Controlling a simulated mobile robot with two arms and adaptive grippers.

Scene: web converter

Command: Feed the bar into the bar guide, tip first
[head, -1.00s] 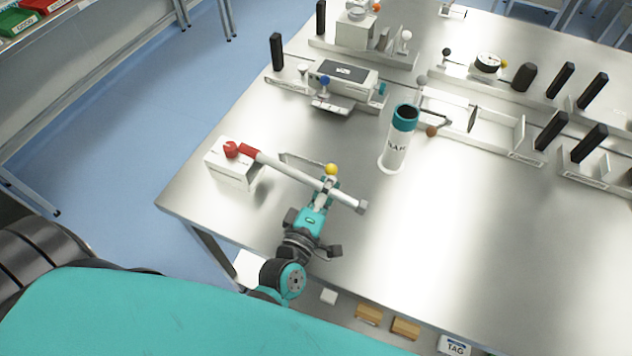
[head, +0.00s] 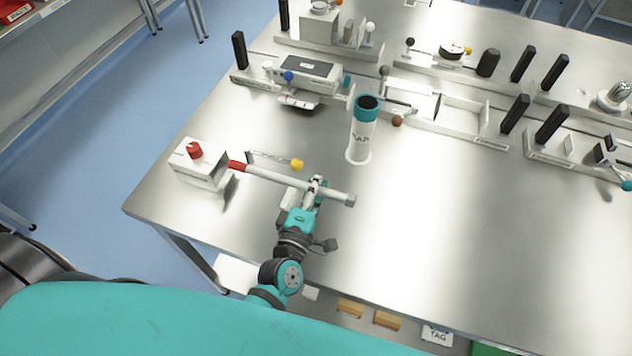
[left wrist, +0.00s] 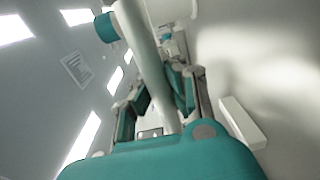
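The bar (head: 275,178) is a white rod with a red tip (head: 237,166) at its left end and a grey end piece at its right. My left gripper (head: 316,186) is shut on it right of its middle and holds it across, above the table. In the left wrist view the bar (left wrist: 147,55) runs between the fingers (left wrist: 163,98). The bar guide appears to be the upright white tube (head: 361,140) with a teal rim and dark opening, standing behind and right of the gripper, apart from the bar. My right gripper is not in view.
A white box (head: 200,172) with a red knob stands left of the red tip. A yellow-ended lever (head: 297,164) is just behind the bar. A white fixture (head: 308,70) and trays (head: 462,120) with black posts stand farther back.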

